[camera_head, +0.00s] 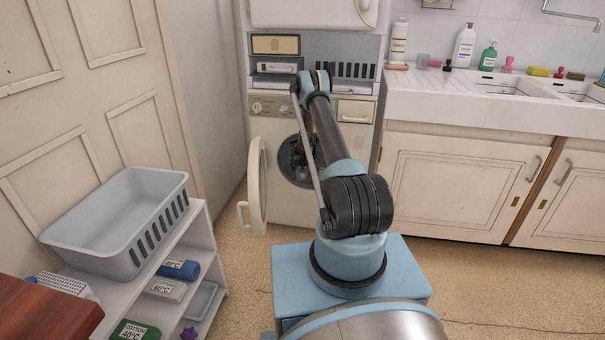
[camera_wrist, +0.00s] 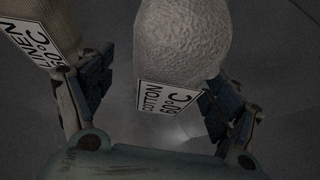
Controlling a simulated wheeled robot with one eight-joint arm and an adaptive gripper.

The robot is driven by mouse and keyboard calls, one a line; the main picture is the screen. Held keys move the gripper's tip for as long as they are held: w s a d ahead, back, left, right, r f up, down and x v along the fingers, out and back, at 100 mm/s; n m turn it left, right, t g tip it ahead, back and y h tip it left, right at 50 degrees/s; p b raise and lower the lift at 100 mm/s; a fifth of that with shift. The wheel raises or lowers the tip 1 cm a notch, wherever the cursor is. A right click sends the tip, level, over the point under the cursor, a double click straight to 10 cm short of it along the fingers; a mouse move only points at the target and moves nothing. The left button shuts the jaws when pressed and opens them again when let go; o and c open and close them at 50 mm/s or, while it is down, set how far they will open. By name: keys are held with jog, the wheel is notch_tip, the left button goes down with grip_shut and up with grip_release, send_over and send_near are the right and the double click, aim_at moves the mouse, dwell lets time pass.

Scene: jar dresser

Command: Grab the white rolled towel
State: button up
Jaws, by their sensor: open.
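A pale, rough-textured white rolled towel (camera_wrist: 186,40) with a "COTTON 60°C" tag shows at the top centre of the wrist view. My gripper (camera_wrist: 158,70) is open, with one finger on each side of the picture. The towel's tagged end lies between the fingers, closer to the right one; I cannot tell whether that finger touches it. A beige roll (camera_wrist: 30,40) tagged "LINEN 60°C" lies at the upper left, partly behind or beside the left finger. In the head view my arm reaches to the washing machine's round opening, and the towels there are hidden.
The washing machine (camera_head: 355,140) has its door (camera_head: 257,185) swung open to the left. A grey basket (camera_head: 120,222) stands on a white shelf unit (camera_head: 207,235) holding labelled blue, pale and green items. A sink counter (camera_head: 440,110) stands at the right. Open floor lies at lower right.

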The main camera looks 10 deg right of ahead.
jog(key=shift+a, duration=0.25)
jog(key=c, duration=1.3)
jog(key=shift+r, duration=0.15)
